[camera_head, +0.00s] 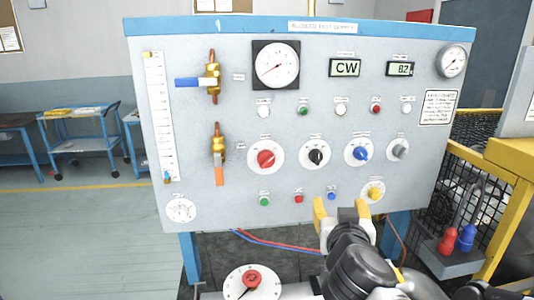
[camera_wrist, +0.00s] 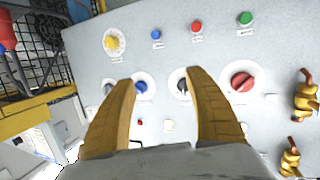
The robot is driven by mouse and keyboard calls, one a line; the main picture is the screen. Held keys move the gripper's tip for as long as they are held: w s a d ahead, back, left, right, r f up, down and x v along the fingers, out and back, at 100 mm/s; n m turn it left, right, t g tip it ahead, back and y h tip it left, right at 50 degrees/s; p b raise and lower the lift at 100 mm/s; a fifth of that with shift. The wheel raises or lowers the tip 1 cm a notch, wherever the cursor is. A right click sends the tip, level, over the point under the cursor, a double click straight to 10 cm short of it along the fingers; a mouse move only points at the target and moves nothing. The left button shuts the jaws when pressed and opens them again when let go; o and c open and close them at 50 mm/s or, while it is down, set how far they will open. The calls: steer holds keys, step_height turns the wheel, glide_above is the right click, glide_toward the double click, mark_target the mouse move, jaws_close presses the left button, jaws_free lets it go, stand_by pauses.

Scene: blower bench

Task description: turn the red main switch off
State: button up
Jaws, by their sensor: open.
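A red rotary knob (camera_head: 265,158) sits on a round white dial at the left of the panel's row of large knobs. In the wrist view the red knob (camera_wrist: 242,81) shows to the right of my right finger, uncovered and apart from it. A second red knob (camera_head: 252,279) sits on a white dial low in front of the panel; I cannot tell from labels which is the main switch. My gripper (camera_head: 341,208) is open and empty below the panel's right half. In the wrist view the gripper (camera_wrist: 160,76) frames the blue and black knobs, touching neither visibly.
Black (camera_head: 316,154), blue (camera_head: 358,153) and grey (camera_head: 400,150) knobs stand right of the red one. A yellow knob (camera_head: 374,192) is near my gripper. Brass valves with blue (camera_head: 190,82) and orange (camera_head: 219,176) handles project at left. A yellow-railed cage (camera_head: 465,165) stands right.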

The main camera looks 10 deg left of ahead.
mark_target(267, 164)
steer(key=w+a+r+n+t+y+p, duration=0.1)
steer(key=a+r+n+y, duration=0.15)
steer(key=a, duration=0.45)
steer(key=a+r+n+t+y, duration=0.1)
steer(key=a+r+y, duration=0.15)
steer(key=a, duration=0.55)
steer(key=shift+m+y, duration=0.25)
steer(key=shift+y, duration=0.05)
steer(key=b+x, duration=0.1)
steer(key=x, duration=0.6)
steer(key=f+b+x, duration=0.1)
steer(key=x, duration=0.2)
steer(key=shift+w+d+b, duration=0.15)
steer(key=shift+w+b, duration=0.1)
steer(key=shift+b, duration=0.05)
steer(key=c, duration=1.2)
